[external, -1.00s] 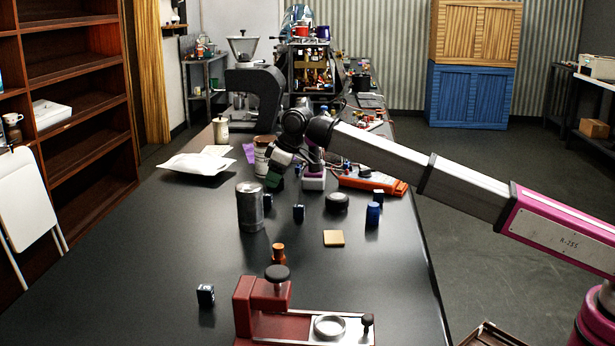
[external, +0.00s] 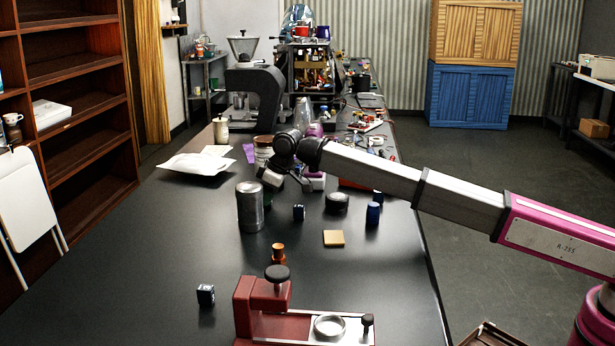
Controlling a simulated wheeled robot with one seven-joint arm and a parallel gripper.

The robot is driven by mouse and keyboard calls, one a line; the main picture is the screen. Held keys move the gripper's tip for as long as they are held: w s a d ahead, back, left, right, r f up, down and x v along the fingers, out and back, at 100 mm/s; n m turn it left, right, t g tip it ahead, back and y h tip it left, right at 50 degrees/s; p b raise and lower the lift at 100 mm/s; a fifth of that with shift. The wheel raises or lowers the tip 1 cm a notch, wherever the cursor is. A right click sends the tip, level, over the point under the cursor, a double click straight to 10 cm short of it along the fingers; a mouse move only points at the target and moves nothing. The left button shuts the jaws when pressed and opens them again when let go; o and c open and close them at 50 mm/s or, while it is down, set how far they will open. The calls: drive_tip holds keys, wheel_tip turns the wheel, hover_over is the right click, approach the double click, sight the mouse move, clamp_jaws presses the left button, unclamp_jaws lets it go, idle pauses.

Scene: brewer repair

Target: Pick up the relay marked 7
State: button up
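Several small dark blocks with pale markings stand on the black table; they look like relays. One block (external: 205,294) is at the front left. A third block (external: 378,196) is partly hidden behind the blue cylinder. I cannot read a 7 on any of them. My gripper (external: 284,181) is over the table, beyond and a little left of the middle block, apart from it. Its fingers are small and overlap the clutter behind, so their opening is unclear.
A metal canister (external: 250,207) stands left of the middle block. A red fixture (external: 262,305) is in front.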

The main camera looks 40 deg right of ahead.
clamp_jaws()
